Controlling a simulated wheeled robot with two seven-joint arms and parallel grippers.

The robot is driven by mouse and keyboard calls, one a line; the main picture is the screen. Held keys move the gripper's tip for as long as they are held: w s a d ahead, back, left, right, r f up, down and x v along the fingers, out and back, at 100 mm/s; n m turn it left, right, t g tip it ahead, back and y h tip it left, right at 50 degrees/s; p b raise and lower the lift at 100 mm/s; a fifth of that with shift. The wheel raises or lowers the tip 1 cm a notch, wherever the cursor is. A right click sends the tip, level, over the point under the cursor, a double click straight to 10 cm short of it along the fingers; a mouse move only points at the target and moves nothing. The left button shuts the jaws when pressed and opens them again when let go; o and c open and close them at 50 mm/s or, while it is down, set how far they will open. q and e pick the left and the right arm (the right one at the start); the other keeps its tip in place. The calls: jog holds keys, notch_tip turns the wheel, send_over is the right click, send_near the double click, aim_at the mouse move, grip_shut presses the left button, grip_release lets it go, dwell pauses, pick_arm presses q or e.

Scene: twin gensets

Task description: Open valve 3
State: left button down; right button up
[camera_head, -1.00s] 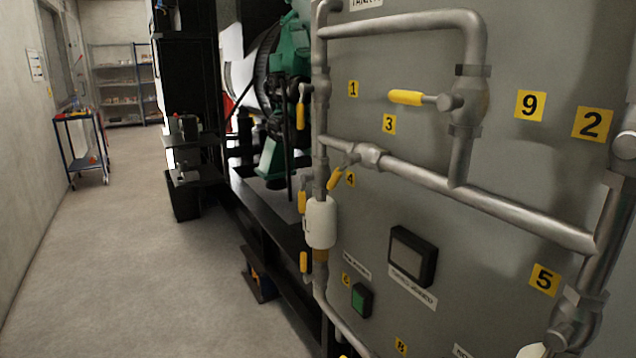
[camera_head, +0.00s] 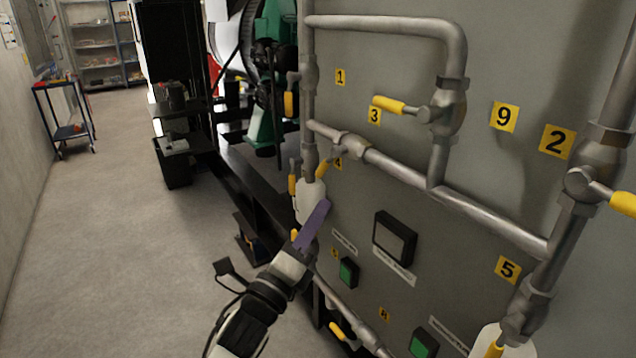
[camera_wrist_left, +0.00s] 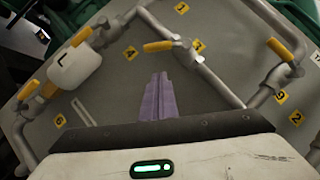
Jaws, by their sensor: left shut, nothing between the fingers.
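The yellow "3" label (camera_head: 375,115) is on the grey panel, just below the tip of a yellow valve handle (camera_head: 390,104). This handle points left, across the vertical pipe that carries its valve body (camera_head: 443,112). In the left wrist view the same handle (camera_wrist_left: 279,48) is at upper right, and the "3" label (camera_wrist_left: 197,45) is at upper middle. My left gripper (camera_head: 316,215), with purple fingers, is shut and empty. In the head view it is below and left of this handle, apart from it, overlapping a white tank. My right gripper is not in view.
The valve by the "4" label (camera_head: 338,163) has a handle (camera_head: 322,166) just above my left fingers. Pipes cross the panel, including a diagonal pipe (camera_head: 400,169). A black-framed display (camera_head: 394,239) is right of my gripper. Floor (camera_head: 120,230) at left is clear.

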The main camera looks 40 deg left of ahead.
aim_at(327, 164)
pick_arm(q)
jog(key=shift+w+a+r+p, duration=0.2)
jog(key=shift+w+a+r, duration=0.3)
jog(key=shift+w, duration=0.2)
jog(key=shift+w+a+r+p, duration=0.25)
jog(key=shift+w+a+r, duration=0.25)
jog(key=shift+w, duration=0.15)
jog(key=shift+w+a+r+p, duration=0.2)
jog(key=shift+w+a+r, duration=0.3)
jog(key=shift+w, duration=0.2)
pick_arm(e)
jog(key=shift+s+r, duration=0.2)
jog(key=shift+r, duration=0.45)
